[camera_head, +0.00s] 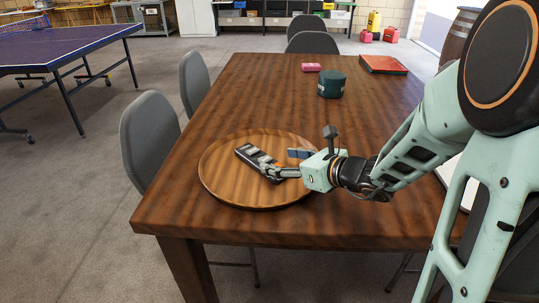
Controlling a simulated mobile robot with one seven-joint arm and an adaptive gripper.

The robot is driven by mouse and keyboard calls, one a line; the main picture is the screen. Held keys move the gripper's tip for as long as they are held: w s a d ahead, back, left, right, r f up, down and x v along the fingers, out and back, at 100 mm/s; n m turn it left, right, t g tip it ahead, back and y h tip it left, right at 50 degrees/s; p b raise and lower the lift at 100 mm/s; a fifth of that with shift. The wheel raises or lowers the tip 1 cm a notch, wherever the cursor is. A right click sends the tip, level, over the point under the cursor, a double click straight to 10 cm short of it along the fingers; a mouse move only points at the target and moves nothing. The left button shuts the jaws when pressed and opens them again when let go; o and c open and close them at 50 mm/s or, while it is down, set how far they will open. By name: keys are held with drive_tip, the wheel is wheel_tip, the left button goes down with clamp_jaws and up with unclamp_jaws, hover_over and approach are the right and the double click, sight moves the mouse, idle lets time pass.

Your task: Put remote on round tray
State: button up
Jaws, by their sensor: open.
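The remote (249,154) is dark with pale keys and lies on the round tray (225,185), left of the tray's middle. The tray is a wide wooden disc on the near left part of the table. My gripper (279,163) is open over the tray, at the right end of the remote. Its fingers point left. One finger overlaps the remote's near end in the picture; I cannot tell whether they touch.
The wooden table (270,100) is clear between the tray and a dark green round container (332,84). Grey chairs (150,140) line the left side. A white-edged flat object (452,178) is partly behind my arm.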

drive_tip(key=shift+p+v, duration=0.4)
drive_tip(key=shift+v, duration=2)
